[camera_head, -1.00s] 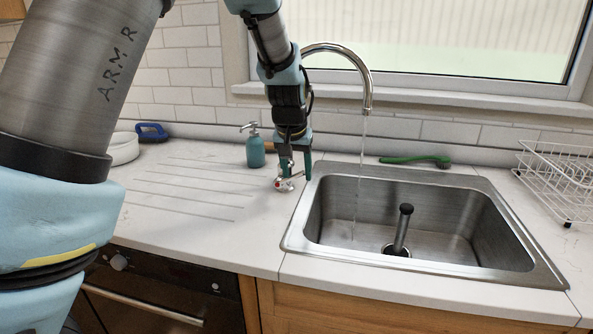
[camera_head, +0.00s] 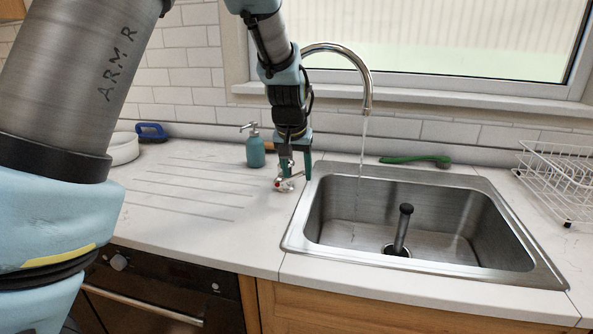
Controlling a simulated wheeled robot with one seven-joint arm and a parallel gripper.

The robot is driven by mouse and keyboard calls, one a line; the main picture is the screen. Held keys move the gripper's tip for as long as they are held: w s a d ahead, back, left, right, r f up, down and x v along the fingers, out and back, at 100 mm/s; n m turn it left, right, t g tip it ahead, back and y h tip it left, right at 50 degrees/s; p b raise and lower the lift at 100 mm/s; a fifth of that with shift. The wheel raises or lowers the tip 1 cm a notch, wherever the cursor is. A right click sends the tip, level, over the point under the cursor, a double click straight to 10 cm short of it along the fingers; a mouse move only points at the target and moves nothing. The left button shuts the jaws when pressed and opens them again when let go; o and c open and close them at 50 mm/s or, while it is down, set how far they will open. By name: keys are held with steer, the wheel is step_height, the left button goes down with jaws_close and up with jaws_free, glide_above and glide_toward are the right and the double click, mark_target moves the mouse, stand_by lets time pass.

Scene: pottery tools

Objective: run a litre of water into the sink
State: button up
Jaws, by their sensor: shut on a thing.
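The steel sink (camera_head: 440,250) is set in the worktop, with a dark-topped upright tube (camera_head: 403,228) standing in its drain. The fingers and the arm hide part of the handle and the tap's base. I see no clear standing water in the basin.
A teal soap dispenser (camera_head: 255,150) stands close left of my gripper. A green brush (camera_head: 416,160) lies behind the sink. A white wire rack (camera_head: 562,180) stands at the right. A white bowl (camera_head: 124,148) and a blue-handled object (camera_head: 151,132) are at the far left. The grooved drainer is clear.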

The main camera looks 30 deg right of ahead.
stand_by(0.3)
steer(key=shift+w+a+r, duration=1.05)
steer(key=shift+w+a, duration=1.05)
steer(key=shift+a, duration=0.15)
step_height(320, 180, up, 8)
steer(key=p, duration=0.6)
steer(key=shift+s+d, duration=0.2)
steer(key=shift+d, duration=0.05)
steer(key=a+f+n+y, duration=0.1)
steer(key=a+n, duration=0.1)
steer(key=a, duration=0.8)
steer(key=a+f+n, duration=0.2)
steer(key=a, duration=0.8)
steer(key=s+a+f+n, duration=0.1)
steer(key=s+a, duration=0.4)
steer(key=a, duration=0.3)
steer(key=s+a+f+n+g+y, duration=0.1)
steer(key=s+a+f+n, duration=0.1)
steer(key=s+a, duration=0.3)
steer(key=a, duration=0.3)
steer(key=shift+s+a+y, duration=0.25)
steer(key=shift+a+y, duration=0.05)
steer(key=shift+a, duration=0.05)
